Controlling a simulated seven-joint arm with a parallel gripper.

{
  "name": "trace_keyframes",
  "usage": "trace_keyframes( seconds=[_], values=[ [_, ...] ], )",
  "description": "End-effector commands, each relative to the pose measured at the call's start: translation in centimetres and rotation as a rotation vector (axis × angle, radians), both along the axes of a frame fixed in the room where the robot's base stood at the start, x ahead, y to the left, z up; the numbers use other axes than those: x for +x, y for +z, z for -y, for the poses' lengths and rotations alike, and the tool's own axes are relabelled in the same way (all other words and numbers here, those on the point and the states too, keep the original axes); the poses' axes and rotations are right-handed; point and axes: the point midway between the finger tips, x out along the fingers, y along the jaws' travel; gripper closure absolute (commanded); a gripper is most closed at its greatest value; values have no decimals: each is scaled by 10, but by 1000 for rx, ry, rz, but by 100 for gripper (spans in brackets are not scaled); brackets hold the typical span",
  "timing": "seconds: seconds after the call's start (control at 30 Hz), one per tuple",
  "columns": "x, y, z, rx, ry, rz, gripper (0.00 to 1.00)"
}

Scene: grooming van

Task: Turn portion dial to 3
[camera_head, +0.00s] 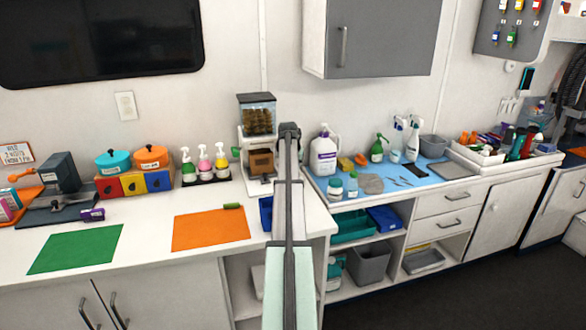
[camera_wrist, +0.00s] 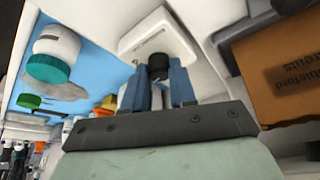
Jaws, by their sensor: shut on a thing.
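The kibble dispenser (camera_head: 257,115) stands at the back of the white counter, with a clear hopper of brown pieces and a brown labelled box (camera_head: 261,161) below. In the wrist view, my gripper (camera_wrist: 159,80) has its two blue fingers closed around a black round knob, the portion dial (camera_wrist: 158,66). The dial sticks out from a white housing (camera_wrist: 155,36). Its number marks and pointer cannot be read. In the head view my arm hides the dial and my gripper's fingertips. The brown box (camera_wrist: 280,70) also shows right of the fingers in the wrist view.
A blue mat (camera_head: 375,184) with bottles and tools lies right of my arm. Spray bottles (camera_head: 204,163) stand left of the dispenser.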

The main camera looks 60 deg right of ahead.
Motion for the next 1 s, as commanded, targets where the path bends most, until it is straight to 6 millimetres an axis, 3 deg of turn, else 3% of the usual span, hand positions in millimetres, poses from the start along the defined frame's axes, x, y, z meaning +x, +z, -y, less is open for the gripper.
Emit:
trace_keyframes(
  seconds=[0.5, 1.0],
  values=[
    [3, 0, 0, 1, -357, 0, 100],
    [3, 0, 0, 2, -437, 0, 100]
  ],
)
